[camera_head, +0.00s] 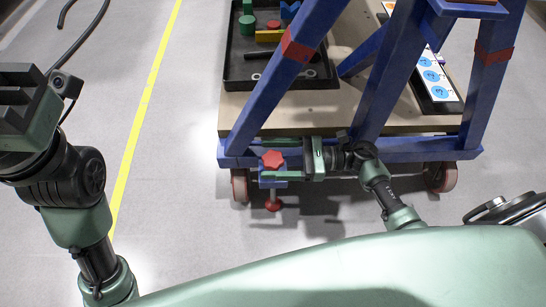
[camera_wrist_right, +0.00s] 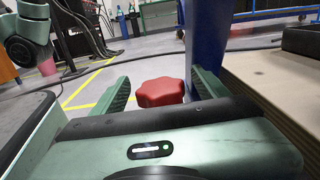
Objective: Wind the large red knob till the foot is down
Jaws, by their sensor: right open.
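The large red knob (camera_head: 272,160) is star-shaped and sits on top of a blue bracket (camera_head: 274,184) at the cart's near left corner. Below it, a thin spindle carries the red foot (camera_head: 273,205); I cannot tell whether it touches the floor. My right gripper (camera_head: 271,161) is open, with one green finger on each side of the knob. In the right wrist view the knob (camera_wrist_right: 160,92) stands between the fingers, with a gap visible at the left finger. My left gripper (camera_head: 30,95) is raised at the far left, away from the cart; its jaw state is unclear.
The blue-framed cart (camera_head: 400,148) has a wooden deck and red casters (camera_head: 240,187). A black tray (camera_head: 300,72) with coloured parts and a strip with blue circles (camera_head: 430,70) lie on the deck. Floor left of the cart is clear, crossed by a yellow line (camera_head: 147,95).

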